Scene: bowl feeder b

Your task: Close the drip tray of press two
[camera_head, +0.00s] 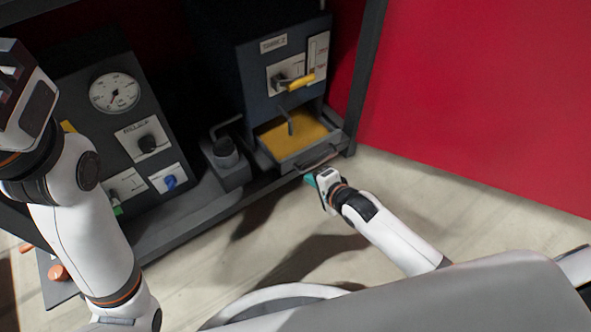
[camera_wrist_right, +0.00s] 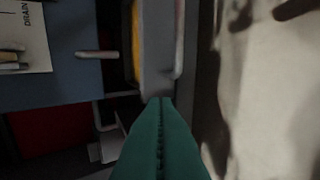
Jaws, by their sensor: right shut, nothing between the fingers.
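The drip tray (camera_head: 292,164) is a grey open drawer with a yellow inside, sticking out of the bottom of the dark blue unit at the back. Its bar handle (camera_head: 319,162) is on the front; in the right wrist view the handle (camera_wrist_right: 180,40) runs along the tray wall (camera_wrist_right: 158,50). My right gripper (camera_head: 309,180) is shut and empty, its teal fingers just in front of and below the handle. In the right wrist view the fingertips (camera_wrist_right: 160,100) are together near the end of the tray front; I cannot tell whether they touch it. My left arm shows at the left, without visible fingers.
The blue unit (camera_head: 258,75) carries a small label, perhaps "TANK 2", and a yellow lever (camera_head: 300,81). A grey block with a knob (camera_head: 226,150) stands left of the tray. A gauge panel (camera_head: 115,93) is further left. A dark post (camera_head: 366,75) stands right. The floor in front is open.

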